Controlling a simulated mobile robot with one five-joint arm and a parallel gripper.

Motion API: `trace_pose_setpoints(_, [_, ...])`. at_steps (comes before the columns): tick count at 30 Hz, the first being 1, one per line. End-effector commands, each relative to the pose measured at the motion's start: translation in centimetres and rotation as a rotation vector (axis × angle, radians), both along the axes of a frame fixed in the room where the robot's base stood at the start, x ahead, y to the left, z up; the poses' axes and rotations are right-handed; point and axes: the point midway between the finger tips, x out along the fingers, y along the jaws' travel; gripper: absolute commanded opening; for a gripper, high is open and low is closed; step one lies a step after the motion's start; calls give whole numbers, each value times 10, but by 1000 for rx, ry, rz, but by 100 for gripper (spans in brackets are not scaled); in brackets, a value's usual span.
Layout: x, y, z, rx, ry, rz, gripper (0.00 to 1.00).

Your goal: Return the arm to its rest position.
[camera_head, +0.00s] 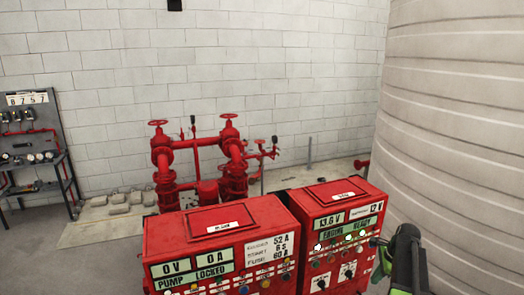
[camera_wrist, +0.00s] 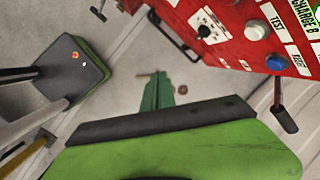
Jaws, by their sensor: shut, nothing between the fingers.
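My gripper (camera_wrist: 157,84) shows in the wrist view as narrow green fingers beyond a dark bar and a broad green body. The fingers are together with nothing between them, over pale floor. The red control panel is to their upper right, and no contact with it shows. In the head view, part of my black and green arm is at the lower right, beside the right-hand red cabinet (camera_head: 325,203). The fingertips cannot be made out clearly there.
A second red cabinet (camera_head: 222,223) reading "PUMP LOCKED" stands to the left. Red pipes and valves (camera_head: 230,165) stand behind. A large ribbed pale tank (camera_head: 455,120) fills the right side. A grey tool board (camera_head: 38,125) is at far left. Floor (camera_head: 85,265) is clear at lower left.

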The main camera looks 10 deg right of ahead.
Motion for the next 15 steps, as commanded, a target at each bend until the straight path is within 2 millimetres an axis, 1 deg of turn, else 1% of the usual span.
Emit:
trace_pose_setpoints(1, [4, 43, -30, -29, 4, 149, 0])
trace_pose_setpoints(2, [6, 67, -42, -51, 8, 252, 0])
trace_pose_setpoints(3, [8, 100, -57, -80, 10, 398, 0])
trace_pose_setpoints(5, [8, 149, -78, -124, 14, 625, 0])
trace_pose_setpoints(6, [5, 182, -93, -151, 16, 781, 0])
trace_pose_setpoints(8, [-2, 229, -115, -191, 19, 1018, 0])
trace_pose_setpoints(9, [-9, 259, -128, -215, 18, 1173, 0])
trace_pose_setpoints(12, [-29, 320, -156, -265, 21, 1527, 0])
trace_pose_setpoints(15, [-45, 361, -173, -298, 21, 1790, 0])
